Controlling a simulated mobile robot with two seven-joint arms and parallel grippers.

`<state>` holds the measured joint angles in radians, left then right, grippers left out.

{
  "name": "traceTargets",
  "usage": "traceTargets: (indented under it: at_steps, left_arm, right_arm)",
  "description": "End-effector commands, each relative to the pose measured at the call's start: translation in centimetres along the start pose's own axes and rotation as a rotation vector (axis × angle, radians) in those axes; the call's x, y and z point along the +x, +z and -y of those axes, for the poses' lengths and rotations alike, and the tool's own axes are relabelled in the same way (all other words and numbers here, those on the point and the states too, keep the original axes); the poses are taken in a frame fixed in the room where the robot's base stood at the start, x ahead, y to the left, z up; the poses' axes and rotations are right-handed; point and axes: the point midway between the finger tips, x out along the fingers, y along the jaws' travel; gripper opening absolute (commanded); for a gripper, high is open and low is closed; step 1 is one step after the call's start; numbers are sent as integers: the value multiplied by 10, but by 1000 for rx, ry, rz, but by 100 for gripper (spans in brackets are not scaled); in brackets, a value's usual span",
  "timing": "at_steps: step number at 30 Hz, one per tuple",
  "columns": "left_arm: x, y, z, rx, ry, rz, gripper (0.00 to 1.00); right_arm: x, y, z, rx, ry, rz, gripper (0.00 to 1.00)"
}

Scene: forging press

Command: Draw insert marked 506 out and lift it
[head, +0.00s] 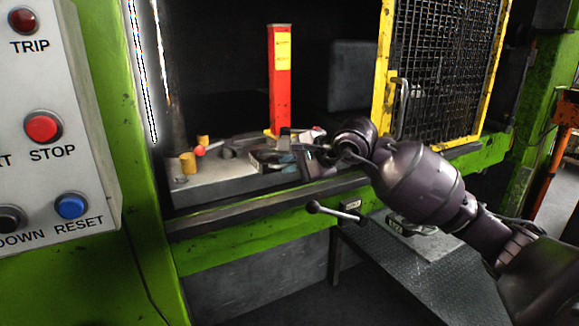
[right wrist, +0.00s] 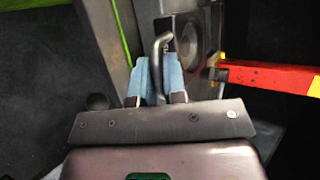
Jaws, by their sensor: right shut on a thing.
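My right gripper (head: 272,160) reaches into the press opening, low over the grey die block (head: 222,184). In the right wrist view its blue-padded fingers (right wrist: 159,82) are shut on a bent grey metal handle (right wrist: 161,46). The handle stands beside a grey metal piece (right wrist: 198,45) with a round recess. I cannot tell whether this piece is the insert, and no number 506 is legible. The fingers and wrist hide much of the block's right end in the head view. My left gripper is not in view.
A red post (head: 280,80) with yellow labels stands behind the gripper. A yellow-framed mesh gate (head: 440,75) is at the right. Brass-coloured pegs (head: 188,163) and a red ball knob (head: 200,150) are at the left. A black-knobbed lever (head: 335,211) juts out below. A button panel (head: 55,130) is far left.

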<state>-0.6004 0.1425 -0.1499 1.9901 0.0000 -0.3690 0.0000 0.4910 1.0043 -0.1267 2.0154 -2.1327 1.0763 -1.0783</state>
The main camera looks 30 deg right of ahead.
Motion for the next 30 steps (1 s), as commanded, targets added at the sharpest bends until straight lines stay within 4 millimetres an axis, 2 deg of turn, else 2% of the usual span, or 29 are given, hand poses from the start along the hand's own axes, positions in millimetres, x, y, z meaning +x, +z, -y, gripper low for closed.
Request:
traceTargets:
  at_steps: [13,14,19,30]
  left_arm:
    - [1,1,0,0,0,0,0]
    - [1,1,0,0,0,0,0]
    - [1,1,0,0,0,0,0]
    - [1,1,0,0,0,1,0]
  right_arm:
    - [2,-1,-4,4,10,1,0]
    - [2,-1,-4,4,10,1,16]
    - [1,-1,-2,2,6,1,42]
    - [-5,-1,-1,0,2,1,42]
